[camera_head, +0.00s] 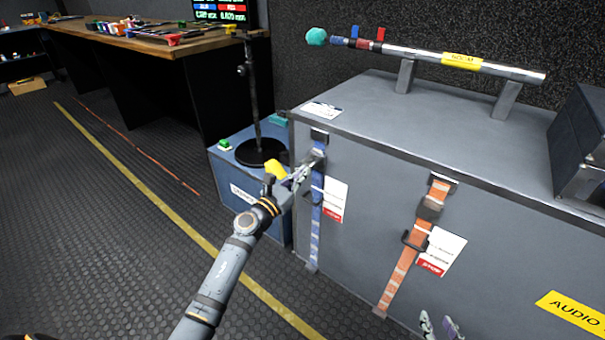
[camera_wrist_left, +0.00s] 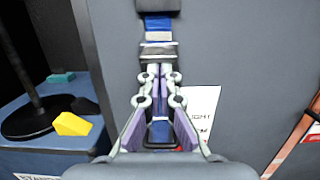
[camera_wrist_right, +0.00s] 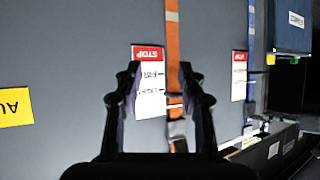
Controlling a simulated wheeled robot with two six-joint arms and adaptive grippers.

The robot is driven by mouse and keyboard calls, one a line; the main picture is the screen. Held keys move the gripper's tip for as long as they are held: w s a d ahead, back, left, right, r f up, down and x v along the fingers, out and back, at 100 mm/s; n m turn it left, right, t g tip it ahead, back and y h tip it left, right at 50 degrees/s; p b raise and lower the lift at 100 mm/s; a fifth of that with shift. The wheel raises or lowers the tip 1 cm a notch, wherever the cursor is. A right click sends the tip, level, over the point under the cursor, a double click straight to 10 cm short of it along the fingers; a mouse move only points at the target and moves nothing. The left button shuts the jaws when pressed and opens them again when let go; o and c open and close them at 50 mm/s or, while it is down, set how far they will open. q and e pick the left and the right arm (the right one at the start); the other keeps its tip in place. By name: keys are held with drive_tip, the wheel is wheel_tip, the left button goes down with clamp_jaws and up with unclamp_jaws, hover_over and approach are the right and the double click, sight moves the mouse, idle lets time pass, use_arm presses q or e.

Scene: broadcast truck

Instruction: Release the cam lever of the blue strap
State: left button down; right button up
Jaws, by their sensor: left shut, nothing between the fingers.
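The blue strap (camera_head: 316,225) hangs down the front of the grey case, left of the orange strap. Its metal cam buckle (camera_head: 317,157) is near the top, and it also shows in the left wrist view (camera_wrist_left: 158,50). My left gripper (camera_head: 308,169) is at the buckle; in the left wrist view its tips (camera_wrist_left: 158,70) are together just below the buckle, in front of the strap. Whether they touch the buckle I cannot tell. A dark loop (camera_wrist_left: 158,145) shows on the strap between the fingers. My right gripper (camera_head: 440,324) is open and empty (camera_wrist_right: 155,72), facing the case.
The orange strap (camera_head: 397,275) with its own buckle (camera_head: 430,207) is on the same case (camera_head: 365,240). White labels (camera_head: 335,200) sit beside both straps. A blue box (camera_head: 225,160) with a black stand (camera_head: 262,152) is left of the case.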

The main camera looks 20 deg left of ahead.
use_arm(q)
drive_tip(key=shift+r+p, duration=0.15)
drive_tip(key=shift+p, duration=0.85)
use_arm(e)
drive_tip(key=s+f+g, duration=0.6)
drive_tip(key=s+f, duration=0.3)
drive_tip(key=s, duration=0.2)
drive_tip(key=shift+s+a+f+g, duration=0.15)
drive_tip(key=shift+s+a+g, duration=0.15)
drive_tip(key=shift+a+g, duration=0.15)
